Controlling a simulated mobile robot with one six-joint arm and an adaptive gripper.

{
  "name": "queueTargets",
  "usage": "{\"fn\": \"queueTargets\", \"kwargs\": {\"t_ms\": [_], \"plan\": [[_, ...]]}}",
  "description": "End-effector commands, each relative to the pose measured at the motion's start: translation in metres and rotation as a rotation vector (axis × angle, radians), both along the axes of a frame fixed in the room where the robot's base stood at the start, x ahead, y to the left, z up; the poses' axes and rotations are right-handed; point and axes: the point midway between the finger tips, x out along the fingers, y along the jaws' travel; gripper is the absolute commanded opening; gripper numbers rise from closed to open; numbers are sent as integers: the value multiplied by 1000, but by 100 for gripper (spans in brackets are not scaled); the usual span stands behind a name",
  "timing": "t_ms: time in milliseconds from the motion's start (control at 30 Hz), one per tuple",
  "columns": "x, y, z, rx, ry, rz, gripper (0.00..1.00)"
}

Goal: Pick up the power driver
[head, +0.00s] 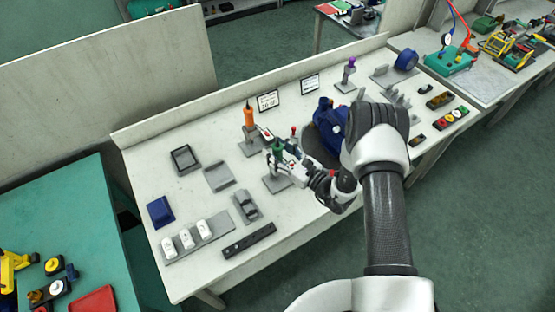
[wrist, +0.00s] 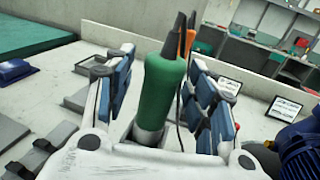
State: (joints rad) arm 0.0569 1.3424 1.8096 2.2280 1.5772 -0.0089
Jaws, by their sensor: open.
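A green-handled tool (head: 278,148), which looks like the power driver, stands upright in a grey stand (head: 277,185) on the white bench. It also shows in the wrist view (wrist: 162,90), with a dark upper end. My gripper (head: 282,153) is open around it in the head view. In the wrist view my gripper (wrist: 163,98) has one blue-padded finger on each side of the green handle, with gaps visible. The tool's lower end is partly hidden by my gripper.
An orange-handled tool (head: 249,117) stands in its own stand just behind. A blue pump-like body (head: 328,122) is close to the right, partly behind my arm. A purple-topped tool (head: 350,66) stands farther back. Trays and white blocks (head: 186,238) lie at the left front.

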Motion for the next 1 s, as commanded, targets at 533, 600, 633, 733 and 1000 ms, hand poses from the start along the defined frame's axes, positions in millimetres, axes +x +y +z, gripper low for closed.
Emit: {"fn": "queueTargets", "kwargs": {"t_ms": [533,600,633,733,1000], "plan": [[0,-1,0,0,0,0,21],[0,-1,0,0,0,0,17],[0,-1,0,0,0,0,15],[0,-1,0,0,0,0,8],[0,-1,1,1,-2,0,0]]}}
